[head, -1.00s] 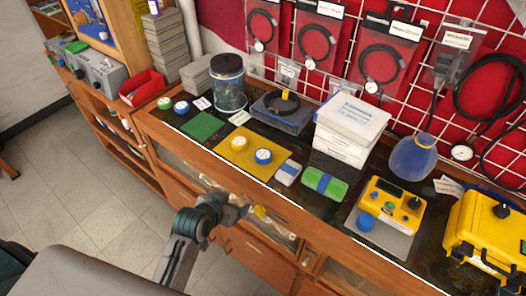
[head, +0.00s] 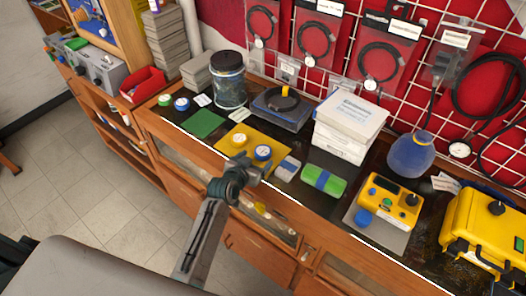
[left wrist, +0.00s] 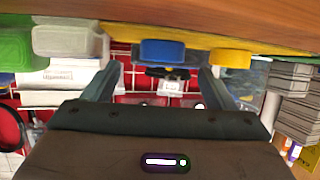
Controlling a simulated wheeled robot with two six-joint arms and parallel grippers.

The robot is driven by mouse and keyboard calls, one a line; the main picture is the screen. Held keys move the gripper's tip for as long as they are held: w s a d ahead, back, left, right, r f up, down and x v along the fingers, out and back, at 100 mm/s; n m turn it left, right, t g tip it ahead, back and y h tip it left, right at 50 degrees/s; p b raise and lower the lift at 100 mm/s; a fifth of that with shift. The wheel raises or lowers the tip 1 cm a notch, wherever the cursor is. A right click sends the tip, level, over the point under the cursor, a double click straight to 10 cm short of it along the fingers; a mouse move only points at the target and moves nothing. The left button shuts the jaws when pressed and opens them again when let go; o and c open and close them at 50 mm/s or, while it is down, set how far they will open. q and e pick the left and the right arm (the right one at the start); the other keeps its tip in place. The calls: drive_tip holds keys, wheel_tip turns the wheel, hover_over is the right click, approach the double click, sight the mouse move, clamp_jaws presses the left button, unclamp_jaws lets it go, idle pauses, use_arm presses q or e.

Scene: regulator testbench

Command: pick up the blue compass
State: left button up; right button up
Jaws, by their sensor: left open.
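A blue compass (head: 263,153) with a pale round face sits on the yellow mat (head: 226,149), right of a yellow compass (head: 238,141). My left gripper (head: 246,168) is at the bench's front edge, just in front of the blue compass and apart from it. In the left wrist view, which is upside down, the blue compass (left wrist: 162,51) shows beyond and between the two parted fingers (left wrist: 158,76), with the yellow compass (left wrist: 230,59) to its right. The left gripper is open and empty. My right gripper is not in view.
A jar (head: 229,80) and white boxes (head: 350,125) stand behind.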

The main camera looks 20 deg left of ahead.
sight(261, 153)
use_arm(q)
drive_tip(key=shift+w+d+p, duration=0.1)
drive_tip(key=shift+w+p, duration=0.5)
drive_tip(key=shift+w, duration=0.05)
drive_tip(key=p+x, duration=0.1)
drive_tip(key=x, duration=0.2)
drive_tip(key=shift+f, duration=0.1)
drive_tip(key=shift+w+f, duration=0.25)
drive_tip(key=shift+w, duration=0.1)
drive_tip(key=c, duration=1.1)
drive_tip(key=shift+r, duration=0.1)
